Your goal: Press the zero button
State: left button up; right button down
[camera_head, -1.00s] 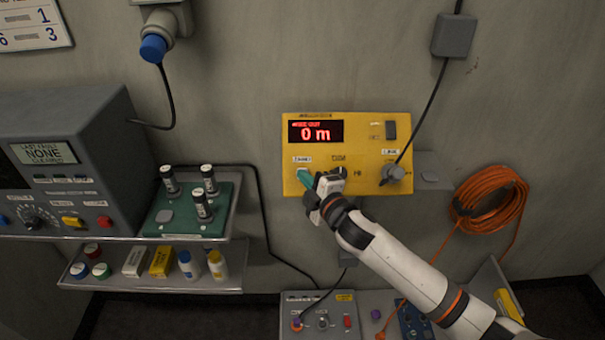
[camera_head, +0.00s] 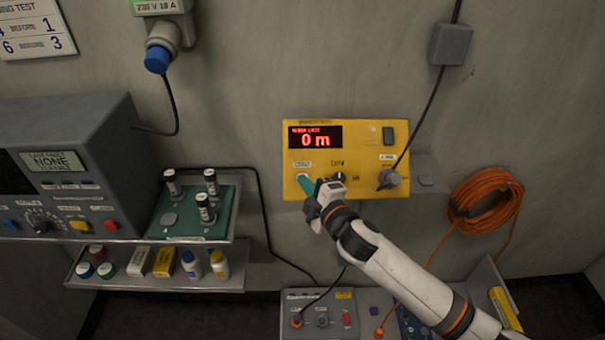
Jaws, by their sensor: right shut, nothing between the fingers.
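A yellow box (camera_head: 355,134) is fixed to the wall. Its display (camera_head: 315,137) reads "0 m" in red. A small label (camera_head: 302,165) sits below the display, with a pale button (camera_head: 302,176) under it; the label is too small to read surely. My right gripper (camera_head: 307,186) is shut and empty, with its teal fingertips at the lower edge of that button. I cannot tell whether they touch it. The gripper hides part of the panel's lower middle. My left gripper is not in view.
A grey knob (camera_head: 390,178) with a cable and a dark switch (camera_head: 389,134) are on the box's right. An orange cable coil (camera_head: 487,205) hangs at right. A shelf with a green tray (camera_head: 185,227) of dark cylinders is at left. A grey control box (camera_head: 318,301) lies below.

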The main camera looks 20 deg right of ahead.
jog(key=shift+s+a+r+p, duration=0.2)
jog(key=shift+s+r+p, duration=0.3)
jog(key=shift+s+r, duration=0.35)
jog(key=shift+f, duration=0.1)
jog(key=s+d+f+m+g+h+b, duration=0.1)
jog(key=s+d+f+m+g, duration=0.2)
jog(key=f, duration=1)
jog(key=s+d+f+m+g+h+b, duration=0.15)
jog(key=s+f, duration=0.25)
jog(key=f, duration=0.9)
jog(key=s+d+f+m+g+h+b, duration=0.1)
jog(key=s+d+f+m+g, duration=0.25)
jog(key=f, duration=0.95)
jog(key=s+f+m+g+b, duration=0.1)
jog(key=s+f+m+g, duration=0.3)
jog(key=s+f, duration=1.4)
jog(key=s+a+f+m+g, duration=0.1)
jog(key=s+f+g, duration=0.1)
jog(key=s, duration=0.8)
jog(key=s+f+m+g+b, duration=0.1)
jog(key=s+f+m, duration=0.1)
jog(key=s, duration=0.8)
jog(key=shift+s+a+f+g, duration=0.15)
jog(key=shift+a+f+g, duration=0.15)
jog(key=shift+a+g, duration=0.1)
